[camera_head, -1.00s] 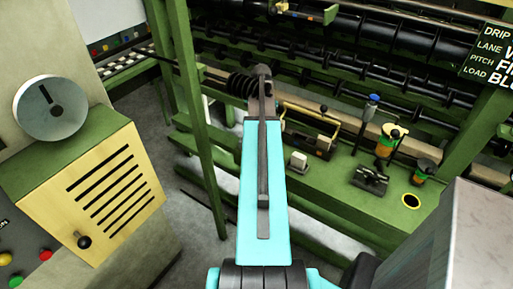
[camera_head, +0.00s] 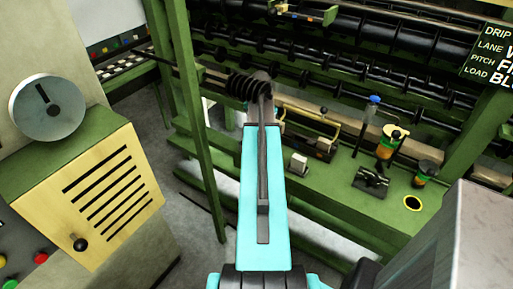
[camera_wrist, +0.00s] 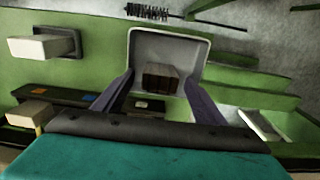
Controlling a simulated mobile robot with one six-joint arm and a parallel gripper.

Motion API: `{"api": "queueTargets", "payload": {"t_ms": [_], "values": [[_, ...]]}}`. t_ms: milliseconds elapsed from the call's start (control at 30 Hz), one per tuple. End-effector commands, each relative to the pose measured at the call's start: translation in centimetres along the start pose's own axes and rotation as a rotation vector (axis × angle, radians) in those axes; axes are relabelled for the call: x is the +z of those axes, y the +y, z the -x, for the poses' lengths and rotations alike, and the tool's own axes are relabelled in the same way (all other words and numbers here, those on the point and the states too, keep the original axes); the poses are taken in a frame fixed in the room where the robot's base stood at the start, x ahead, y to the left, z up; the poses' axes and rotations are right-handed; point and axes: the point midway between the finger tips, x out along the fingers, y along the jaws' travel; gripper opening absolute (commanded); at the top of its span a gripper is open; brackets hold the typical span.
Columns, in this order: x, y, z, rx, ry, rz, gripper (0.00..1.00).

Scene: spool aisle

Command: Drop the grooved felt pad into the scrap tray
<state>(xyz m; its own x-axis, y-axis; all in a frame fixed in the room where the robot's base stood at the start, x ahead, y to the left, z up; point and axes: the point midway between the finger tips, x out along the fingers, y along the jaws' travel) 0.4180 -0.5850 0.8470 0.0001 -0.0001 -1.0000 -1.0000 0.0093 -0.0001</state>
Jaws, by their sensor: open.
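In the wrist view, a dark brown block with vertical grooves, which looks like the grooved felt pad (camera_wrist: 161,79), shows between the two fingers of my gripper (camera_wrist: 158,74). Gaps show between the block and both fingers, which stand apart. Behind and around the block is a pale-rimmed grey tray, seemingly the scrap tray (camera_wrist: 190,47). The block appears to rest inside it, but its underside is not clear. In the head view my arm covers the gripper, and I cannot make out the pad or tray there.
In the wrist view, a pale block on a dark mount (camera_wrist: 42,45) and another pale block (camera_wrist: 30,113) lie left. In the head view, a green bench (camera_head: 345,205) holds a black clamp (camera_head: 371,181) and orange-banded pots (camera_head: 392,142). A vented yellow cabinet (camera_head: 95,200) stands left.

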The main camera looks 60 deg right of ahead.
Motion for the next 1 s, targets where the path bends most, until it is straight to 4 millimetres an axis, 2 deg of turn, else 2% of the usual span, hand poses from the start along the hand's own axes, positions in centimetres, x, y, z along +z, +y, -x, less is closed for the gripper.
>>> {"api": "queueTargets", "payload": {"t_ms": [367,567,1000], "values": [[0.0,-0.1,0.9,-0.001,0.001,0.001,0.65],[0.0,-0.1,2.7,-0.001,0.002,0.001,0.65],[0.0,-0.1,8.1,-0.001,0.001,0.002,0.65]]}}
